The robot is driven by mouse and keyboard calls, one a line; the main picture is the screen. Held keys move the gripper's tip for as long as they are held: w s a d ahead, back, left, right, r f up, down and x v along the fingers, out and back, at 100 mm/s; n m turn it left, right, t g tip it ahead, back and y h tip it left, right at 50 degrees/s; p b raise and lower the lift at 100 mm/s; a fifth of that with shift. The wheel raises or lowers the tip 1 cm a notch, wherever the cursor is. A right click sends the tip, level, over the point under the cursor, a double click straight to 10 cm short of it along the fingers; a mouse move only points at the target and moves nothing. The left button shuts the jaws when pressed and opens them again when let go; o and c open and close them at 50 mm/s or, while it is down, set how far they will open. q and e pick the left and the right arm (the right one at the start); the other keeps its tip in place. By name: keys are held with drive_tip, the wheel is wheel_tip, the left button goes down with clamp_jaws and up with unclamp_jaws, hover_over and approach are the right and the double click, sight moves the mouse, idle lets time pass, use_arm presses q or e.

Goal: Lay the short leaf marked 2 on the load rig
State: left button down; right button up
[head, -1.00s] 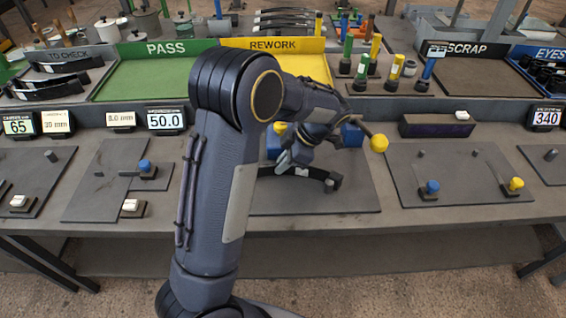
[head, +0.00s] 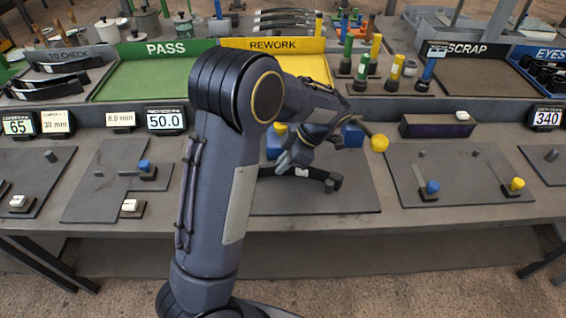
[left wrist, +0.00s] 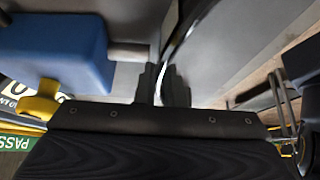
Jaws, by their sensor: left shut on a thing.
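My left gripper (head: 287,163) is over the load rig in the middle of the bench, shut on a short dark curved leaf (head: 317,175). The leaf has a white label, too small to read, and its right end is by a small dark post on the rig's grey plate (head: 350,195). In the left wrist view the fingers (left wrist: 164,85) pinch the leaf's thin edge (left wrist: 180,38). The rig's blue block (left wrist: 60,45) and a yellow part (left wrist: 40,103) show at the left there. I cannot tell whether the leaf touches the rig. My right gripper is out of view.
A dark box (head: 437,125) sits behind on the right. Behind are the green PASS tray (head: 145,80) and the yellow REWORK tray (head: 315,68). My arm hides the bench's centre left.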

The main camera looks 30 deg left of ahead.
use_arm(q)
drive_tip(key=shift+s+d, duration=0.1)
drive_tip(key=shift+s, duration=0.05)
idle(0.3)
drive_tip(key=shift+f, duration=0.1)
drive_tip(key=c, duration=1)
unclamp_jaws()
drive_tip(key=shift+o, duration=0.2)
wheel_tip(320, 180, up, 8)
drive_tip(key=p, duration=0.5)
drive_tip(key=shift+s, duration=0.1)
